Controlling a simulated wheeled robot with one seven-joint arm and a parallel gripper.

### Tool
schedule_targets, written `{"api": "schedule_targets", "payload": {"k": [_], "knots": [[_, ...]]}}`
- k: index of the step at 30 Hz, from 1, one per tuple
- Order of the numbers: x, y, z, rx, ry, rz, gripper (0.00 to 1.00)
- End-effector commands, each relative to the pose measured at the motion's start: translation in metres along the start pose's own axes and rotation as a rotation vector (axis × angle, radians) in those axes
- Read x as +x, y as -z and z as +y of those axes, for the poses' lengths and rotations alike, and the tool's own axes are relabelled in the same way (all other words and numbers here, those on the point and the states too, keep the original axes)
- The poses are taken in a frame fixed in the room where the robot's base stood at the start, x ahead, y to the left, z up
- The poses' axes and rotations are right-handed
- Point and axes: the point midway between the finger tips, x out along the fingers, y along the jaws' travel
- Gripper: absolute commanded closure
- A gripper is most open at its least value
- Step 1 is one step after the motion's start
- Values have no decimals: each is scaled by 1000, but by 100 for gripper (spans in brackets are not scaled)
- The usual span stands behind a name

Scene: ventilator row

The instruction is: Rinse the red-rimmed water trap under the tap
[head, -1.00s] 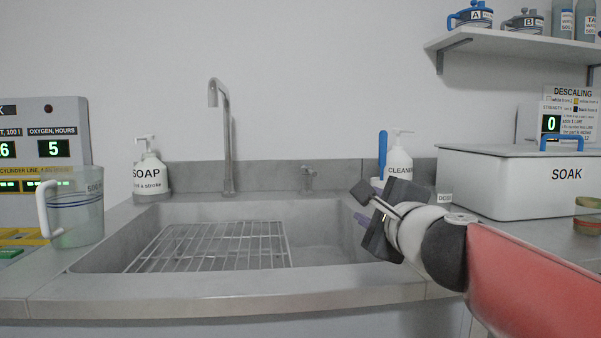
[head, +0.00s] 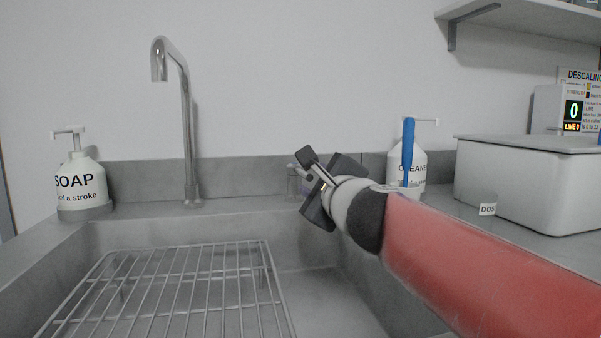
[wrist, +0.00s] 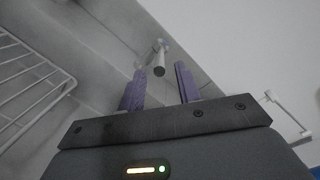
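The chrome tap (head: 185,120) rises at the back edge of the sink (head: 250,225), its spout pointing down over the basin. A small tap valve (head: 292,182) stands to its right on the back ledge, partly behind my gripper. In the wrist view my gripper (wrist: 159,72) is open and empty, its two purple fingers apart. The valve's round-ended lever (wrist: 159,62) shows between and beyond the fingertips, with no visible contact. In the head view the gripper body hides the fingers. No red-rimmed water trap is in either present view.
A wire rack (head: 180,290) covers the sink's left part. A soap bottle (head: 80,187) stands left, a cleaner bottle (head: 418,165) and a blue-handled brush (head: 407,150) right. A white lidded tub (head: 530,185) and a small dose cup (head: 480,204) occupy the right counter.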

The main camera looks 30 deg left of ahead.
Motion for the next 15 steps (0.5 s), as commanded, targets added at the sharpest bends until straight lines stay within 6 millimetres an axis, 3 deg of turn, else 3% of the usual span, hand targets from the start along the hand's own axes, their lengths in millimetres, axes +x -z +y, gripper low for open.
{"api": "schedule_targets", "payload": {"k": [7, 15], "knots": [[42, 0, 0, 0, -3, 1, 66], [62, 0, 0, 0, -1, 1, 66]]}}
